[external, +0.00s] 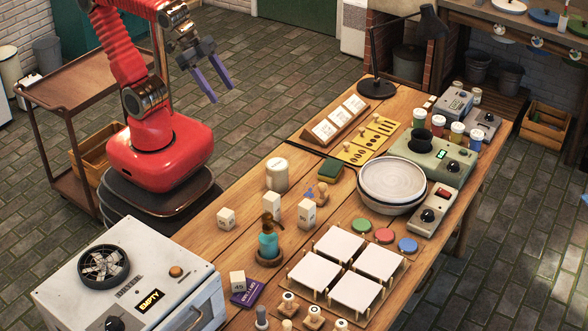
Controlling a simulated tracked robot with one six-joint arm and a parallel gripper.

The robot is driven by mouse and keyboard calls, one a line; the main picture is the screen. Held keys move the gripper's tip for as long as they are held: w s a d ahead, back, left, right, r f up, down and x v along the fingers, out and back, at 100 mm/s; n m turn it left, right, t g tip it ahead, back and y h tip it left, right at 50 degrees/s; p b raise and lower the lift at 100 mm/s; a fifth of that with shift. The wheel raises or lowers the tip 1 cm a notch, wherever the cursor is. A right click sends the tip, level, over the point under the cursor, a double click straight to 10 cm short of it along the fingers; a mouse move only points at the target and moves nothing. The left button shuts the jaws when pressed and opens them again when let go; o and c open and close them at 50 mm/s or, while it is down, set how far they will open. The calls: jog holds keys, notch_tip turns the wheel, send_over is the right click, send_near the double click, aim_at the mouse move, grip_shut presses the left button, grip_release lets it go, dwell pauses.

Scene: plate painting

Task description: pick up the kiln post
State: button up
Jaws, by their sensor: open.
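Several pale square blocks with dark markings look like kiln posts. A short one (226,219) stands at the left, a taller one (271,206) in the middle and another (306,214) to its right, all on the wooden table (228,189). One more pale block (237,283) stands on a purple pad (246,298) near the grey box. I cannot tell which of them the task names. My gripper (221,95) has its two purple fingers apart and empty. It hangs in the air behind the table, well away from the blocks.
A cream cylinder (277,175) stands behind the blocks. Bare wood lies left of the cylinder.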

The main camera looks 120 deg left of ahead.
jog(key=w+r+t+y, duration=0.1)
jog(key=w+r+t, duration=0.25)
jog(key=w, duration=0.95)
jog(key=m+h, duration=0.9)
jog(key=h, duration=0.2)
send_over(238, 281)
jog(key=s+a, duration=0.3)
notch_tip(238, 281, down, 5)
notch_tip(238, 281, down, 25)
jog(key=shift+f+g+h, duration=0.15)
jog(key=shift+g+h, duration=0.15)
jog(key=shift+g, duration=0.05)
jog(key=shift+f, duration=0.1)
jog(key=shift+f, duration=1.65)
